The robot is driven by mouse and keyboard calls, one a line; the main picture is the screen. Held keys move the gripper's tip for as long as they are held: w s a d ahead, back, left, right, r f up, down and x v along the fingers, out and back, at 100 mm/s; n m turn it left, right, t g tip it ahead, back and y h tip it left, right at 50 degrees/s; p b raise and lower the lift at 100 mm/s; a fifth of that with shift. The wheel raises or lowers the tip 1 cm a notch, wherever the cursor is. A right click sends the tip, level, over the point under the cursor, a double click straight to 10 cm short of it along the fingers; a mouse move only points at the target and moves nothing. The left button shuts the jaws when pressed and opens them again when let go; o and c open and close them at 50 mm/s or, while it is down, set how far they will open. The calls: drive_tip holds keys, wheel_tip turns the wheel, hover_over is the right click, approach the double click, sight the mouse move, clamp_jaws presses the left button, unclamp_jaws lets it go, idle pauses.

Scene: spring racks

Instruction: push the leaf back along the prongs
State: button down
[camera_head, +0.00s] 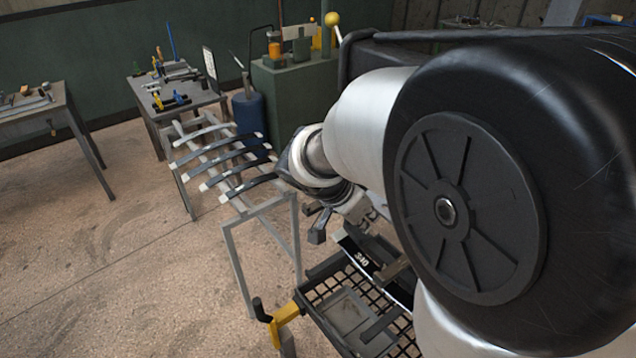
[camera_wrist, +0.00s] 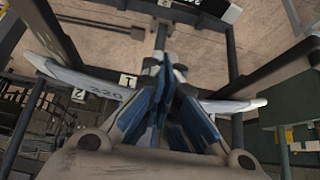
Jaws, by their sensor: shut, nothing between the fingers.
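In the wrist view a pale grey leaf marked 320 (camera_wrist: 105,90) lies crosswise, with its left and right ends showing. My gripper (camera_wrist: 168,78) is shut and empty, with its blue fingers in front of the leaf's middle. The fingers hide that middle, so I cannot tell whether they touch it. A narrow grey prong (camera_wrist: 161,38) shows beyond the fingertips. In the head view my arm covers much of the right side, and the place where my gripper meets this leaf is not clear.
In the head view several curved dark leaves with pale ends lie across a grey rack (camera_head: 239,238). A black mesh basket (camera_head: 320,290) stands at the lower middle, below a dark leaf marked 340 (camera_head: 361,258). A workbench (camera_head: 62,106) stands at left. The floor at lower left is clear.

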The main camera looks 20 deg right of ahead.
drive_tip(key=shift+s+a+b, duration=0.25)
drive_tip(key=shift+a+b, duration=0.55)
drive_tip(key=shift+b, duration=0.15)
drive_tip(key=shift+s+a+b, duration=0.25)
drive_tip(key=shift+a+b, duration=0.55)
drive_tip(key=shift+b, duration=0.1)
